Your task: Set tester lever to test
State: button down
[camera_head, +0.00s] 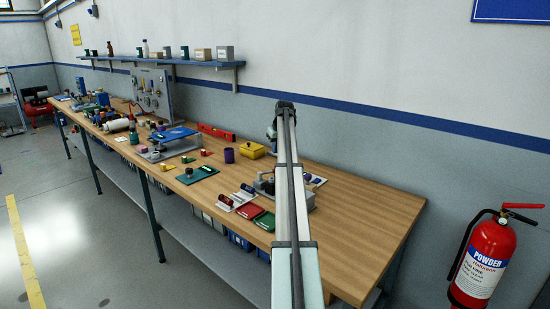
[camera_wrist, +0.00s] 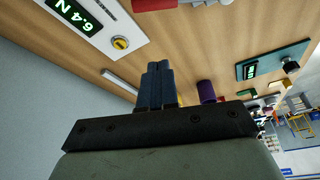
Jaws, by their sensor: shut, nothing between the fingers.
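In the wrist view my gripper (camera_wrist: 155,88) is shut and empty, its blue-grey fingers together over the wooden bench. Just past the fingertips to the upper left is a pale panel (camera_wrist: 92,42) with a green "6.4 N" display (camera_wrist: 74,14) and a round yellow knob (camera_wrist: 120,43). A slim silver bar (camera_wrist: 118,80) lies beside the panel; I cannot tell if it is a lever. In the head view a grey metal device (camera_head: 302,200) stands at the bench's near end, partly behind my arm. No tester lever can be clearly made out. The gripper's fingertips do not show clearly in the head view.
A purple cup (camera_wrist: 206,92) and a teal board with a display (camera_wrist: 272,62) are to the right in the wrist view. In the head view, a yellow box (camera_head: 252,150) and red and green trays (camera_head: 264,221) stand near my arm. The bench's right end is clear.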

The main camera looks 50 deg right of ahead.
jog(key=shift+v, duration=1.7)
